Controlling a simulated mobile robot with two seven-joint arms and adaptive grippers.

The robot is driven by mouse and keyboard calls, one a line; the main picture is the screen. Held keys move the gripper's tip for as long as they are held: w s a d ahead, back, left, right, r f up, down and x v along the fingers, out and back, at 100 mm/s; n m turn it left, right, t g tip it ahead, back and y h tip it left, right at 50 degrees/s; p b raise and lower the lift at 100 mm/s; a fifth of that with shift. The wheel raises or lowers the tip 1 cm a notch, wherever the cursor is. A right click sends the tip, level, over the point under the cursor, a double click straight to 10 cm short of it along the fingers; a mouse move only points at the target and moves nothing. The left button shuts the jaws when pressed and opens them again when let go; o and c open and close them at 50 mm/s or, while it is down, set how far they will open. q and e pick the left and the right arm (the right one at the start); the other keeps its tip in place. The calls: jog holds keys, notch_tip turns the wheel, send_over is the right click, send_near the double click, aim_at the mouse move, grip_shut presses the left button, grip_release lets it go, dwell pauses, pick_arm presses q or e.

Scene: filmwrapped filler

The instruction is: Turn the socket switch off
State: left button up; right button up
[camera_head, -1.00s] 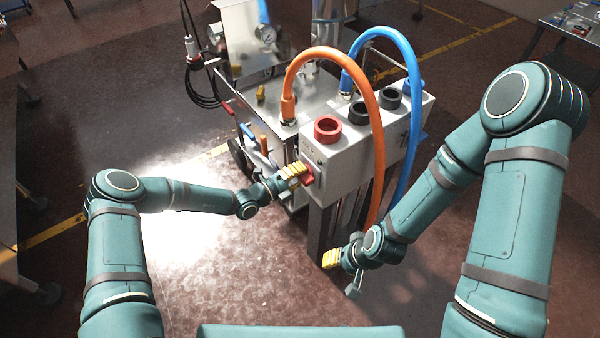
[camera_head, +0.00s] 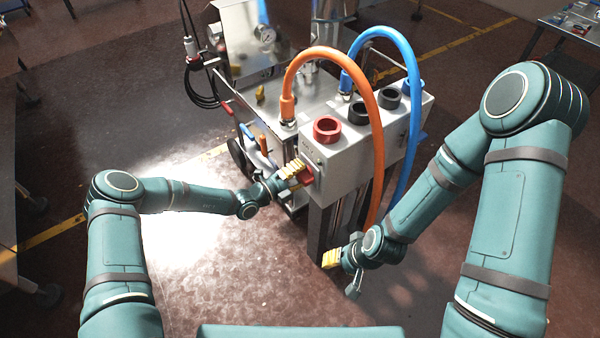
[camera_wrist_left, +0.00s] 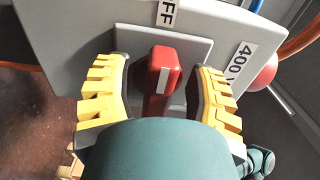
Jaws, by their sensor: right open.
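The red socket switch (camera_head: 308,178) sits on the near left face of the grey socket box (camera_head: 345,165). In the left wrist view the red switch handle (camera_wrist_left: 161,80) stands roughly upright, its white stripe towards a partly cut label (camera_wrist_left: 167,12) reading "FF". My left gripper (camera_head: 293,170) is at the switch. Its yellow fingers (camera_wrist_left: 160,95) are open on either side of the handle, with gaps visible on both sides. My right gripper (camera_head: 331,258) is open and empty, low in front of the box. The handle's base is partly hidden by my wrist.
An orange hose (camera_head: 376,130) and a blue hose (camera_head: 414,130) arch from behind the box down past its front, close to my right arm. A red round socket (camera_head: 327,129) and black ones (camera_head: 358,112) are on top.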

pick_arm(q)
jog(key=shift+a, duration=0.1)
jog(key=v, duration=1.2)
jog(key=s+d+f+m+g+y, duration=0.1)
jog(key=s+d+m+g, duration=0.2)
jog(key=s+m+g, duration=0.25)
jog(key=s+d+f+m+g, duration=0.2)
jog(key=s+d+m+g, duration=0.2)
jog(key=s+m, duration=0.25)
jog(key=s+a+m+y, duration=0.3)
jog(key=s+m+y, duration=0.1)
jog(key=m, duration=1.1)
jog(key=s+a+m+y, duration=0.3)
jog(key=s+m+y, duration=0.1)
jog(key=m, duration=1)
jog(key=shift+s+a+r+m+y, duration=0.25)
jog(key=shift+r+m+y, duration=0.15)
jog(key=shift+y, duration=0.5)
